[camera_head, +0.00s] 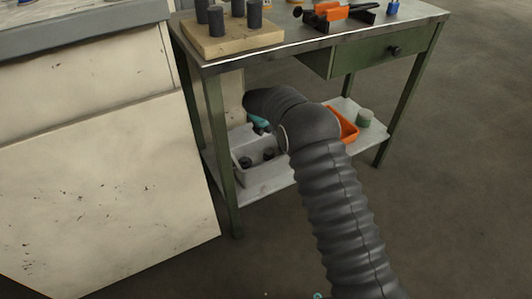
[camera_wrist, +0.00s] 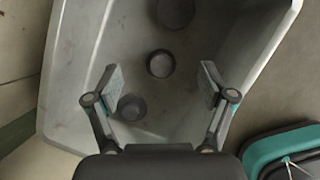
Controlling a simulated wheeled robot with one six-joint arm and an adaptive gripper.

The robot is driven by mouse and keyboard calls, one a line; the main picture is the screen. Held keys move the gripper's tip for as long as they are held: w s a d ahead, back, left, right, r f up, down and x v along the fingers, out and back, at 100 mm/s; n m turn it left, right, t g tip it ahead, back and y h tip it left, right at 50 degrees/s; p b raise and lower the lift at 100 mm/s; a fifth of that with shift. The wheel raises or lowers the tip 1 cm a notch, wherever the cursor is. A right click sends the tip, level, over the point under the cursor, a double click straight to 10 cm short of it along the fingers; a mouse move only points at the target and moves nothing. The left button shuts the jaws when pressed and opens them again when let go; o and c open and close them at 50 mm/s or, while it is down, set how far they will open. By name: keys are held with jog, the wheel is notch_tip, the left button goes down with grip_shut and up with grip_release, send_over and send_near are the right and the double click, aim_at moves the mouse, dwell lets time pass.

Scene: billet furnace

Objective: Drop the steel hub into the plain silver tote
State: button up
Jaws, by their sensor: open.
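The plain silver tote (camera_head: 245,182) stands on the lower shelf of the green table; in the wrist view the tote (camera_wrist: 72,62) fills most of the picture. My gripper (camera_wrist: 163,86) is open above it, its two fingers spread and pointing into it. Nothing is held between the fingers. Inside the tote are a round dark piece with a pale rim (camera_wrist: 160,63), a dark disc (camera_wrist: 131,107) and a larger dark round piece (camera_wrist: 175,11). I cannot tell for certain which is the steel hub. In the head view my arm hides part of the tote.
The tabletop holds a wooden block (camera_head: 240,42) with dark cylinders and an orange-black tool (camera_head: 328,14). A table leg (camera_head: 222,165) and a cream cabinet (camera_head: 100,150) stand left.

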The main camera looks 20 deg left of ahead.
jog(key=v, duration=0.7)
jog(key=shift+r, duration=0.2)
jog(key=shift+s, duration=0.1)
